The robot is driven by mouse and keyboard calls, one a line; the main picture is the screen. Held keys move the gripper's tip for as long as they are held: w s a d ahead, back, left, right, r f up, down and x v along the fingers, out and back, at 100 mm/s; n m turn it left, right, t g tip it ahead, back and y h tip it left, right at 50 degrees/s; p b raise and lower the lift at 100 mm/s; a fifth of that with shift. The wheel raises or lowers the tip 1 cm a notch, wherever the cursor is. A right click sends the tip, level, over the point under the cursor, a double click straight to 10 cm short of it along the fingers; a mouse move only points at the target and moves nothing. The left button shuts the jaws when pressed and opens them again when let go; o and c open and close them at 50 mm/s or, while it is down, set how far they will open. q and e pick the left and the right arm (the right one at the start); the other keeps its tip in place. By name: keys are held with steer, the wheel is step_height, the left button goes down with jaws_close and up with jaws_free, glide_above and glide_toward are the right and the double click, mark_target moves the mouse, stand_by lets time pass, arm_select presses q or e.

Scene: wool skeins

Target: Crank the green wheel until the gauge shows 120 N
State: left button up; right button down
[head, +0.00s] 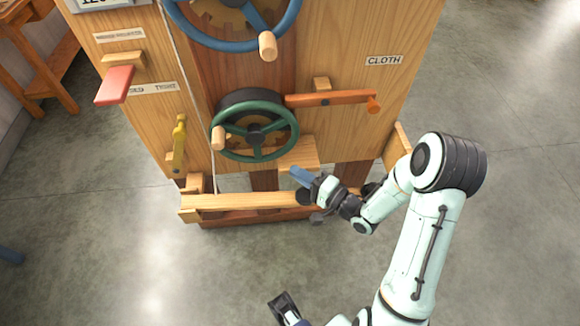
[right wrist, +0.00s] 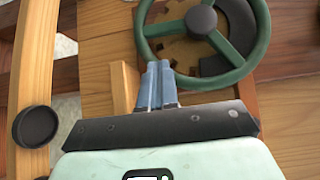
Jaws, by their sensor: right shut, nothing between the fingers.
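The green wheel (head: 255,157) is on the front of the wooden machine, with a pale wooden crank knob (head: 218,138) at its left side. Its rim and hub also show in the right wrist view (right wrist: 237,72). My right gripper (head: 299,174) is shut and empty, below and right of the wheel. In the right wrist view its blue fingers (right wrist: 158,80) point at the lower rim; whether they touch it I cannot tell. A plate with partly cut-off figures (head: 100,3) is at the top left; no gauge reading is legible.
A blue wheel (head: 235,42) with a wooden knob (head: 267,45) is above. A red lever (head: 115,86), a yellow lever (head: 179,145) and an orange lever (head: 335,98) stick out nearby. A wooden block (head: 299,152) is beside the green wheel. The floor in front is clear.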

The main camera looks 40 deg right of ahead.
mark_target(260, 155)
arm_select(q)
steer(key=shift+w+a+f+b, duration=0.2)
steer(key=shift+w+f+b, duration=0.2)
steer(key=shift+f+b, duration=0.1)
arm_select(e)
steer(key=x, duration=0.9)
steer(key=shift+w+a, duration=0.1)
steer(key=shift+w, duration=0.05)
steer(key=shift+w+a+f+m+t+b, duration=0.25)
steer(key=shift+w+a+m+t+b, duration=0.2)
steer(key=shift+a+t, duration=0.2)
arm_select(q)
steer(key=shift+w+a+f+t, duration=0.15)
steer(key=shift+w+f+t, duration=0.15)
steer(key=shift+w+f, duration=0.1)
arm_select(e)
steer(key=shift+a+r, duration=0.1)
arm_select(q)
steer(key=shift+s, duration=0.15)
